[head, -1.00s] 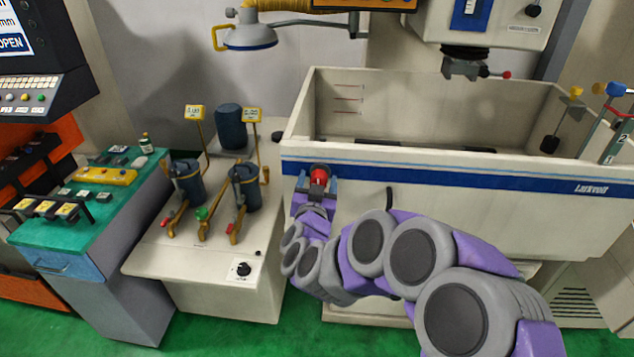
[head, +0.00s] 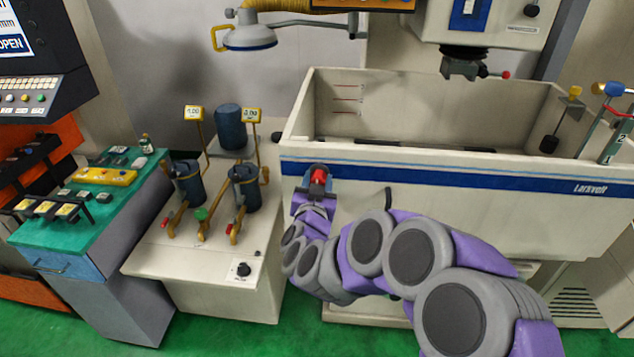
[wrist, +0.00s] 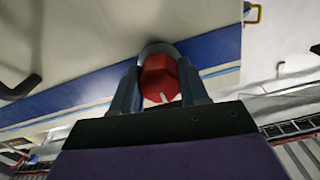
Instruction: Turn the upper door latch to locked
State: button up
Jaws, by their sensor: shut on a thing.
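The upper door latch is a red knob (head: 319,176) on the front wall of the tank (head: 460,215), at the left end of its blue stripe. It also shows in the wrist view as a red knob (wrist: 159,76) with a pale mark on its face. My gripper (head: 317,184) is shut on the red knob, one finger on each side. In the wrist view my gripper (wrist: 160,92) has its fingers against the knob's left and right sides. The base of the knob is partly hidden behind the fingers.
A dark handle (head: 389,198) sticks out of the tank front to the right of the knob. A beige cabinet (head: 190,265) with blue canisters and coloured valve handles stands to the left. A green-topped bench (head: 60,215) is farther left.

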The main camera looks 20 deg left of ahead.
jog(key=shift+p, duration=0.3)
jog(key=n+p, duration=0.1)
jog(key=p, duration=0.1)
jog(key=n+p, duration=0.2)
jog(key=p, duration=0.1)
jog(key=shift+r+n, duration=0.25)
jog(key=shift+n, duration=0.05)
jog(key=n+p, duration=0.4)
jog(key=shift+a+p, duration=0.1)
jog(key=shift+p, duration=0.25)
jog(key=n+p, duration=0.2)
jog(key=n, duration=0.3)
jog(key=shift+f, duration=0.15)
jog(key=n, duration=0.5)
jog(key=shift+s+f+p, duration=0.1)
jog(key=shift+f+p, duration=0.1)
jog(key=shift+p, duration=0.2)
jog(key=shift+n, duration=0.3)
jog(key=o, duration=1.1)
jog(key=shift+a, duration=0.3)
jog(key=shift+c, duration=0.2)
